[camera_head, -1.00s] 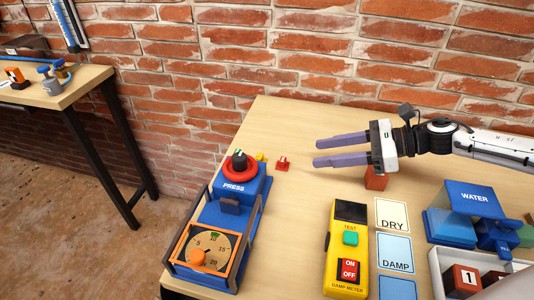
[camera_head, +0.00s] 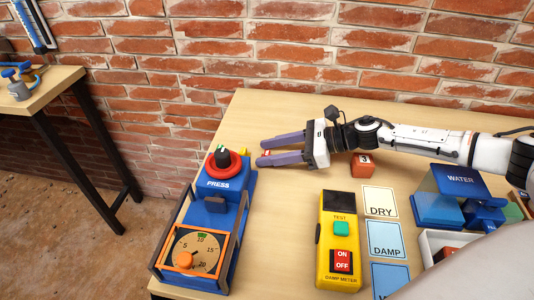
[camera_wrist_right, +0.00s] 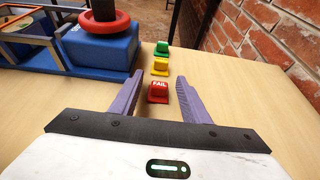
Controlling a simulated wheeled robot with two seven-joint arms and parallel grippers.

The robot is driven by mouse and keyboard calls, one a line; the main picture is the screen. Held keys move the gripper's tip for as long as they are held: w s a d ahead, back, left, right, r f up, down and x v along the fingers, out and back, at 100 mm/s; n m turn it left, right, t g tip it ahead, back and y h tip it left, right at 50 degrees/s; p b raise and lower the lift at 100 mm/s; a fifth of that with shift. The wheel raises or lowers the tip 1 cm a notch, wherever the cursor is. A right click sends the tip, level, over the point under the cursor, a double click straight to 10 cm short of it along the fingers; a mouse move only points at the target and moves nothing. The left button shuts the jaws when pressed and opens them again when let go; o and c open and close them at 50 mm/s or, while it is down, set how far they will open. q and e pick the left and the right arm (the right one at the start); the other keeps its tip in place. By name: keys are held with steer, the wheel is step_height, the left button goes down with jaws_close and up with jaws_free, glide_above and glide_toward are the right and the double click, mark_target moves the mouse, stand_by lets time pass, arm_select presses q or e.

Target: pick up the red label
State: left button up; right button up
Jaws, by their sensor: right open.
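The red label (camera_wrist_right: 158,92), marked FAIL, stands on the table in the right wrist view. It sits between the purple fingertips of my right gripper (camera_wrist_right: 157,90), with a gap on each side. A yellow label (camera_wrist_right: 160,67) and a green label (camera_wrist_right: 162,48) stand in line behind the red one. My left gripper is not in view.
The blue press (camera_head: 224,182) with a red ring stands left of the gripper. The yellow damp meter (camera_head: 339,240) and the DRY card (camera_head: 380,203) lie in front. The brick wall (camera_head: 290,50) bounds the back.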

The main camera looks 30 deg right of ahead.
steer(key=shift+w+a+f, duration=0.2)
steer(key=shift+w+a, duration=0.1)
steer(key=shift+a, duration=0.05)
jaws_close()
